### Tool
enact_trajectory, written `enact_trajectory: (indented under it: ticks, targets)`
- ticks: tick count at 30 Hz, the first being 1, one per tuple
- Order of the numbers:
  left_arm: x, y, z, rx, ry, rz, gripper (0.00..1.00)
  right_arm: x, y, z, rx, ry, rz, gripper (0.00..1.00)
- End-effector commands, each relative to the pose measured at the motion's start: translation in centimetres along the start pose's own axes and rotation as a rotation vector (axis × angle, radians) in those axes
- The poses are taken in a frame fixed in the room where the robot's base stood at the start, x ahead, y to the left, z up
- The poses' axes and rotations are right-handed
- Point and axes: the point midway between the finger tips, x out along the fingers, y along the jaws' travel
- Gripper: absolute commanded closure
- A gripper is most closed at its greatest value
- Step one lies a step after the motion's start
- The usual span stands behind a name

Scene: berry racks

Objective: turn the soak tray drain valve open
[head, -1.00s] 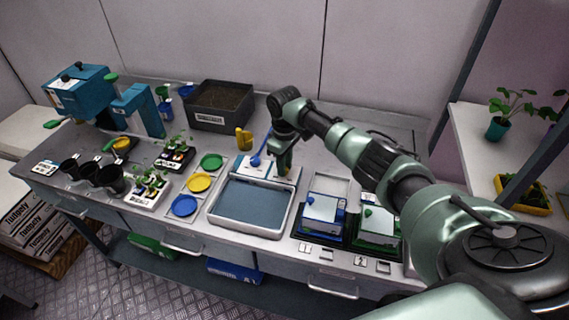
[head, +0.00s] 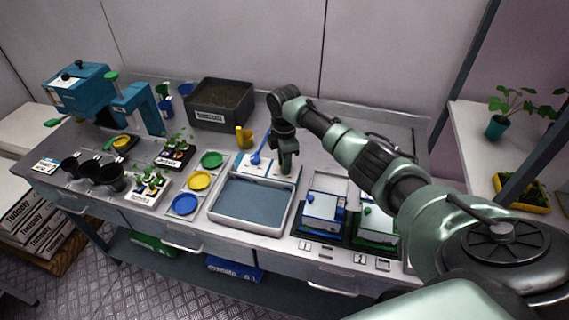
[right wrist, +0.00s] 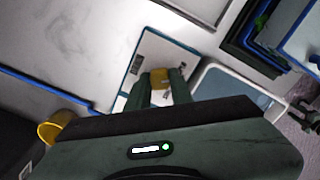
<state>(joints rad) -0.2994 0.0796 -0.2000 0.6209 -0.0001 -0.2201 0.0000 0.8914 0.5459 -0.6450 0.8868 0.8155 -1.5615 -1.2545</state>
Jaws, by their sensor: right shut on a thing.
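The soak tray (head: 236,222) is a white-rimmed basin with a grey-blue inside, at the middle front of the bench. A corner of it also shows in the right wrist view (right wrist: 203,78). The yellow valve handle (right wrist: 158,76) stands on a white, blue-edged plate (right wrist: 150,50) beside the tray. My right gripper (head: 286,169) is over that plate, at the tray's back right. In the right wrist view my right gripper (right wrist: 159,86) has its fingers on either side of the handle, shut on it. In the head view the handle is hidden behind the gripper. My left gripper is out of view.
A blue spoon-like tool (head: 258,152) and a yellow cup (head: 243,138) are left of my right gripper. Blue, yellow and green dishes (head: 199,181) line the tray's left. A blue-and-white box (head: 322,207) stands to its right. A dark soil bin (head: 220,118) is behind.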

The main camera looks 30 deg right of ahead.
Motion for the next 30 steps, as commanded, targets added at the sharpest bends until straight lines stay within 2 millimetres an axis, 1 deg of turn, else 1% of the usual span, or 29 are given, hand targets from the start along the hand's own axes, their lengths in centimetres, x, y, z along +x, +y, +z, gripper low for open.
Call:
enact_trajectory:
  ticks: [6, 12, 27, 28, 29, 30]
  targets:
    - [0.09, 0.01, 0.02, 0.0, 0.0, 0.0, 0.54, -0.1, 0.08, -0.11, -0.113, 0.003, 0.003, 1.0]
    - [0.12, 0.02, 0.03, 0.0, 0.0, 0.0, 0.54, -0.11, 0.08, -0.11, -0.167, 0.003, 0.003, 1.0]
    - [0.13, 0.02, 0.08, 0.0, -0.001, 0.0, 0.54, -0.13, 0.08, -0.11, -0.184, 0.003, 0.003, 1.0]
    - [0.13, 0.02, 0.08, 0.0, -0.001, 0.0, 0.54, -0.13, 0.08, -0.11, -0.184, 0.003, 0.003, 0.76]
    - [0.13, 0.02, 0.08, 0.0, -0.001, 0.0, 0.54, -0.13, 0.09, -0.11, -0.184, 0.003, 0.003, 0.67]
    - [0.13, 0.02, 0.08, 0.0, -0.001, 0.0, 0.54, -0.12, 0.08, -0.11, -0.184, 0.002, 0.003, 0.56]
